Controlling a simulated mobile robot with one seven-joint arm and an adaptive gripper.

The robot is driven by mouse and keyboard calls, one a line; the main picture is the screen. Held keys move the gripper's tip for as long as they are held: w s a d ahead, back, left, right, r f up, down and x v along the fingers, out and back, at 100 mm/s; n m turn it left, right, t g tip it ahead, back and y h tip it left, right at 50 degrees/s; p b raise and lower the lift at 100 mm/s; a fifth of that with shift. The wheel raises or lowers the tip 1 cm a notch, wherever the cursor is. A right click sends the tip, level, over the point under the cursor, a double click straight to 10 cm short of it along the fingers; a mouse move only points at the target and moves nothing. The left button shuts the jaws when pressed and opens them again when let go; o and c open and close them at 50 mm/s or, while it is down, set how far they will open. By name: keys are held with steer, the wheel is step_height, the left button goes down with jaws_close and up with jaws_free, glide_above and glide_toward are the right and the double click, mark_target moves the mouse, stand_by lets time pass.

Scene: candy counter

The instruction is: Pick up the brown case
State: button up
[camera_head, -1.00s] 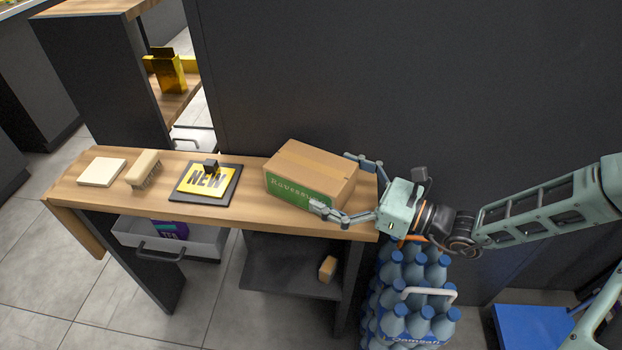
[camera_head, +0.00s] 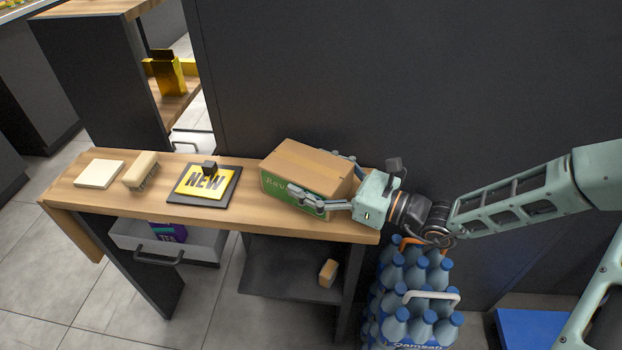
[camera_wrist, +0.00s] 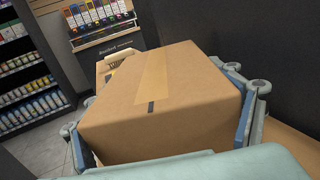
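The brown case (camera_head: 310,166) is a cardboard box with a green printed side, sitting on the right end of the wooden counter. My gripper (camera_head: 336,180) straddles it from the right. One finger lies along the green side, and the other is mostly hidden behind the case. In the wrist view the case (camera_wrist: 165,95) fills the space between the fingers, with a blue-grey pad close along each side. I cannot tell whether both pads press on it. The case rests on the counter.
On the wooden counter (camera_head: 140,200) stand a NEW sign (camera_head: 205,182), a brush (camera_head: 141,170) and a white block (camera_head: 99,174). A drawer (camera_head: 165,243) is open below. A bottle pack (camera_head: 410,300) stands below my arm. A dark wall (camera_head: 400,80) rises behind.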

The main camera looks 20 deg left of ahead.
mark_target(311, 166)
steer(key=c, duration=1)
steer(key=shift+r, duration=0.15)
steer(key=shift+c, duration=0.3)
steer(key=shift+r+p, duration=0.35)
steer(key=shift+r, duration=0.25)
step_height(311, 166, up, 2)
steer(key=shift+r+p, duration=0.15)
steer(key=shift+p, duration=0.4)
steer(key=s+r, duration=0.1)
steer(key=s+a+r+p, duration=0.1)
steer(key=r, duration=0.1)
steer(key=s+a+r, duration=0.1)
steer(key=s+r, duration=0.1)
steer(key=shift+a+r+p, duration=0.15)
steer(key=shift+a+p, duration=0.1)
steer(key=shift+p, duration=0.15)
steer(key=s+a+r, duration=0.1)
steer(key=s, duration=0.1)
steer(key=s+a+r+p, duration=0.1)
steer(key=s+a, duration=0.1)
steer(key=s, duration=0.1)
steer(key=s+a+r, duration=0.1)
steer(key=s+r, duration=0.1)
steer(key=s, duration=0.1)
steer(key=shift+a, duration=0.3)
